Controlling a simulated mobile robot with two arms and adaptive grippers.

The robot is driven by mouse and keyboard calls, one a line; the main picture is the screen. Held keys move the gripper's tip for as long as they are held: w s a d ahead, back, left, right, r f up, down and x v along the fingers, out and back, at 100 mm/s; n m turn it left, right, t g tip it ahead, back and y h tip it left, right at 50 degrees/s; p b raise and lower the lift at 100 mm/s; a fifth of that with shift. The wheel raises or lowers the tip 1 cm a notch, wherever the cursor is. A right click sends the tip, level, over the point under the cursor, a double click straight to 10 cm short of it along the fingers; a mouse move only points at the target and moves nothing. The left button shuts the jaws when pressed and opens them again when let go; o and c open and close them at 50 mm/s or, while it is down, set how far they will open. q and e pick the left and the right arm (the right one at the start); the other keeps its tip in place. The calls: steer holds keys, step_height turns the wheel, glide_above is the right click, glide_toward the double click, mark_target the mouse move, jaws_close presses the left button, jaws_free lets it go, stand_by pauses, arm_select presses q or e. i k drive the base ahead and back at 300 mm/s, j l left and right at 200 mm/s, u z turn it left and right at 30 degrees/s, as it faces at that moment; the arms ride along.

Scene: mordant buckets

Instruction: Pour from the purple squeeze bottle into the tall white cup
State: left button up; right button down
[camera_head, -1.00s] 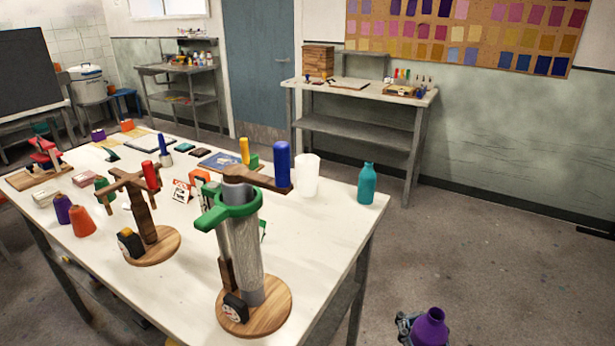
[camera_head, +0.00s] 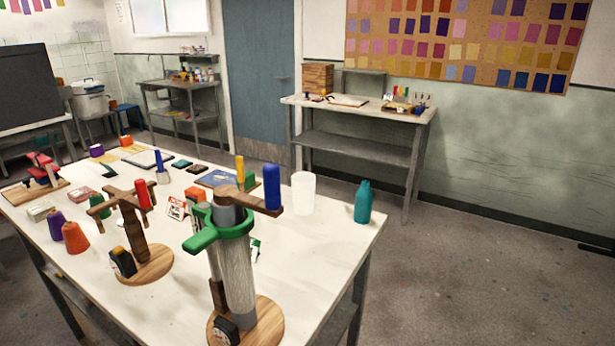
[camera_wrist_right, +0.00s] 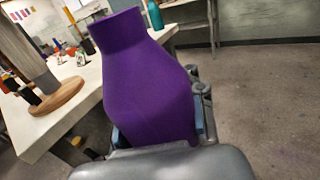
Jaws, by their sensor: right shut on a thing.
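The purple squeeze bottle (camera_wrist_right: 148,85) fills the middle of the right wrist view, its neck up and slightly tilted. My right gripper (camera_wrist_right: 160,122) is shut around its lower body and holds it off the table's side, above the floor. The bottle's base is hidden by the gripper. The tall white cup (camera_head: 303,193) stands upright on the table in the head view, left of the teal bottle. My right gripper is apart from the cup and outside the head view. My left gripper is in neither view.
The teal bottle (camera_head: 363,202) stands near the table's right corner. A wooden stand with a green clamp (camera_head: 218,234) and a blue-tipped arm rises in front of the cup. Another wooden stand (camera_head: 140,240) is to its left. Open floor (camera_head: 480,270) lies right of the table (camera_head: 335,245).

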mark_target(304, 195)
steer(key=i+l, duration=0.15)
steer(key=l, duration=0.2)
steer(key=i+l+u, duration=0.1)
steer(key=l, duration=0.2)
steer(key=i+l, duration=0.2)
steer(key=l, duration=0.15)
steer(key=i+l+u, duration=0.1)
steer(key=l, duration=0.25)
